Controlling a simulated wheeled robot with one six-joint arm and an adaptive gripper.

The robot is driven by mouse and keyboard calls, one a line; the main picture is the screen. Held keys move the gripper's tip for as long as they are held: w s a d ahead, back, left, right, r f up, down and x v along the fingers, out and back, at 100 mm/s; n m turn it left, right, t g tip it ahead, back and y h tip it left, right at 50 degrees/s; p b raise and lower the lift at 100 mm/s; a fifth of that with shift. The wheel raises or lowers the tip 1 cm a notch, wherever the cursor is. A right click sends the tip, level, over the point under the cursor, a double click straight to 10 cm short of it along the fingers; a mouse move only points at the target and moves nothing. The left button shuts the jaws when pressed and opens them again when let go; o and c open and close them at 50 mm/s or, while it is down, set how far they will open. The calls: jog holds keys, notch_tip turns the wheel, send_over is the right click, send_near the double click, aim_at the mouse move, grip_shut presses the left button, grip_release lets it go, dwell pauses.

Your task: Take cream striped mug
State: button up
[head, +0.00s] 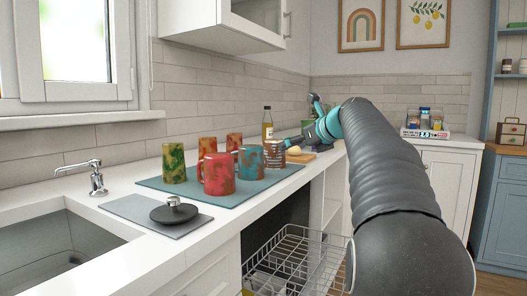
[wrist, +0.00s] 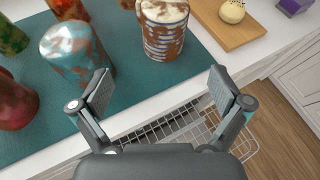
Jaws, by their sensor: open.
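A teal patched mug (head: 251,162) stands close to the left of the striped mug and near my left finger in the wrist view (wrist: 78,50). Red, green and orange mugs share the mat. A wooden board (wrist: 230,28) lies to the right. A wire basket (head: 290,258) projects below the counter.

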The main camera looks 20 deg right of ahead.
aim_at(275, 150)
jog(key=shift+m, duration=0.4)
jog(key=x, duration=0.5)
jog(key=d+r+x, duration=0.1)
jog(key=x, duration=0.2)
jog(key=shift+w+d, duration=0.1)
jog(key=shift+w, duration=0.15)
jog(key=x, duration=0.5)
jog(key=shift+a+r, duration=0.25)
jog(key=shift+a, duration=0.15)
jog(key=shift+w+f, duration=0.2)
jog(key=shift+w, duration=0.35)
jog(key=c, duration=1.4)
jog(key=shift+r+p, duration=0.1)
jog(key=shift+p, duration=0.2)
